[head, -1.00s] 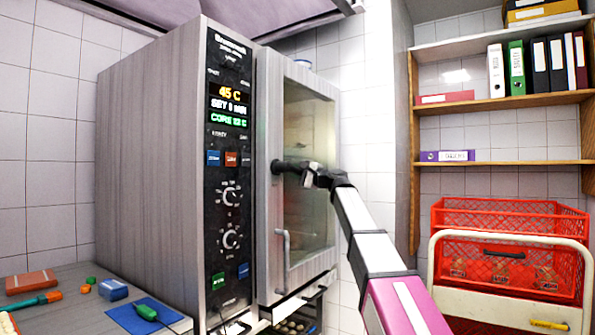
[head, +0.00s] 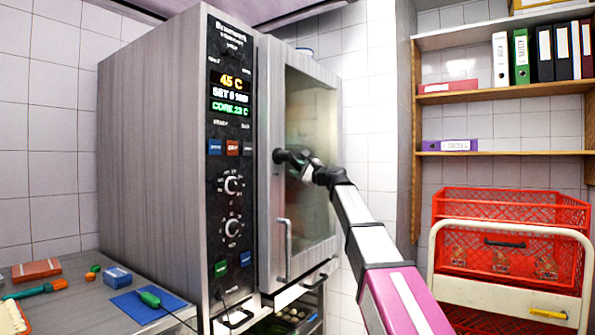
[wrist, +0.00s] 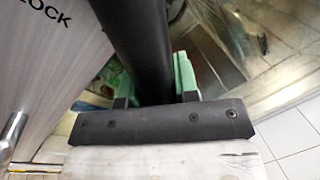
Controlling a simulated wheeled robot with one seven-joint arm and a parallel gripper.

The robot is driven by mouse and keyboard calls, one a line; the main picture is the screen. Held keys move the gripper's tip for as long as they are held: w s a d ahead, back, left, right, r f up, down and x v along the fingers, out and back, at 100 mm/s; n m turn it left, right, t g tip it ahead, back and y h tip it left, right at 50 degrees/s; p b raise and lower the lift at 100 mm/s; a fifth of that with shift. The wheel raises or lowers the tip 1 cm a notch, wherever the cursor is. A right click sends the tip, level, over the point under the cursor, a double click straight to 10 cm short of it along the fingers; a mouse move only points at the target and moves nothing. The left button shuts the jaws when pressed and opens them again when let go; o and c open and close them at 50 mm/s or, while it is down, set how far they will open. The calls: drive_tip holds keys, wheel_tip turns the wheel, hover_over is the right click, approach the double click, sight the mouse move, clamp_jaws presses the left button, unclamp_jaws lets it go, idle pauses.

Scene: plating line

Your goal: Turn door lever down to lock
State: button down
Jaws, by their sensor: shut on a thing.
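The oven door (head: 305,150), with a metal frame and a glass pane, appears shut in the head view. Its black lever (head: 281,156) sits on the left side of the door frame, at the end of my arm. My gripper (head: 303,163) is at the lever; in the wrist view, its green-padded fingers (wrist: 158,78) are shut on the black lever bar (wrist: 138,40), one pad on each side. Part of the word "LOCK" (wrist: 45,14) shows on the metal beside the lever. My gripper hides much of the lever in the head view.
A vertical door handle (head: 284,250) is below the lever. The control panel (head: 232,170) is left of the door. A counter (head: 70,300) with small items is at the left. Red crates (head: 510,235) on a cart and shelves with binders (head: 500,60) are at the right.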

drive_tip(key=c, duration=0.9)
unclamp_jaws()
drive_tip(key=shift+o, duration=0.2)
drive_tip(key=v, duration=1)
drive_tip(key=shift+s+d, duration=0.25)
drive_tip(key=shift+d, duration=0.05)
drive_tip(key=shift+f, duration=0.1)
